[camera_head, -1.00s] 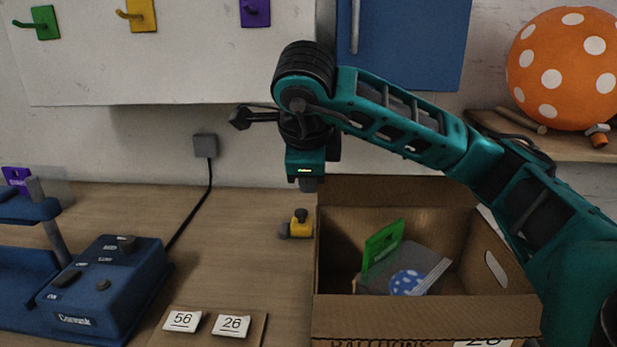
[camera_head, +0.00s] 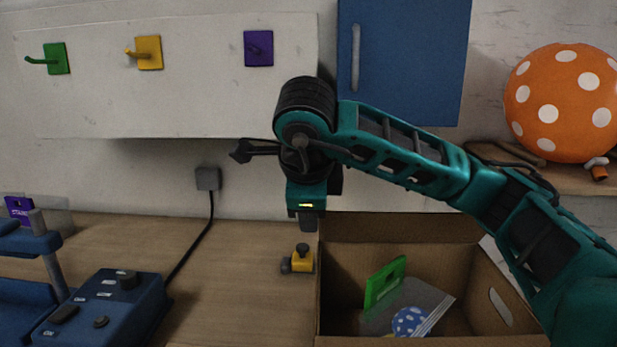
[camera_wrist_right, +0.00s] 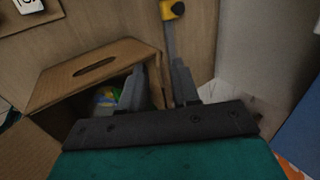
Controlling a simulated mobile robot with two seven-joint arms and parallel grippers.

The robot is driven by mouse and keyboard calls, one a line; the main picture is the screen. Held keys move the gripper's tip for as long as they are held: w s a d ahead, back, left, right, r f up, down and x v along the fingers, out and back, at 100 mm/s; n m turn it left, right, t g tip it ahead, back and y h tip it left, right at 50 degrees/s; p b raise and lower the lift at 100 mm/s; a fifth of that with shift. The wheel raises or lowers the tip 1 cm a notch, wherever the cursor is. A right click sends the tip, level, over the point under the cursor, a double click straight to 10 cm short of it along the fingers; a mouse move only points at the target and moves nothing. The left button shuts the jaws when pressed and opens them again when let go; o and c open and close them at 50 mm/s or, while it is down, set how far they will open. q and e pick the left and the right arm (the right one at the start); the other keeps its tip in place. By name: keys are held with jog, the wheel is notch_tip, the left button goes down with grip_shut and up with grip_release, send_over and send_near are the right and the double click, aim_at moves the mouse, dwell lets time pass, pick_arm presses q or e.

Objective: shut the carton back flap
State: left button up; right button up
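The brown carton (camera_head: 497,262) stands open on the table at the lower right of the head view. Its back flap (camera_head: 400,228) stands up along the far edge. Inside lie a green-framed piece (camera_head: 384,284) and a clear packet with a blue dotted balloon (camera_head: 408,321). My right gripper (camera_head: 308,222) points down beside the flap's left end. In the wrist view its two fingers (camera_wrist_right: 158,88) are apart, with the carton's side wall (camera_wrist_right: 95,65) and its hand slot close by. I cannot tell whether they touch the carton. My left gripper is not in view.
A small yellow item (camera_head: 302,261) sits on the table (camera_head: 235,290) just left of the carton. A blue machine (camera_head: 105,310) is at the left. A blue cabinet (camera_head: 410,60) hangs behind, and an orange dotted balloon (camera_head: 560,105) rests on the right shelf.

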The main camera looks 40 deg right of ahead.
jog(key=p+v, duration=0.4)
jog(key=v, duration=0.7)
jog(key=shift+r, duration=0.3)
jog(key=shift+s, duration=0.1)
jog(key=shift+c, duration=0.2)
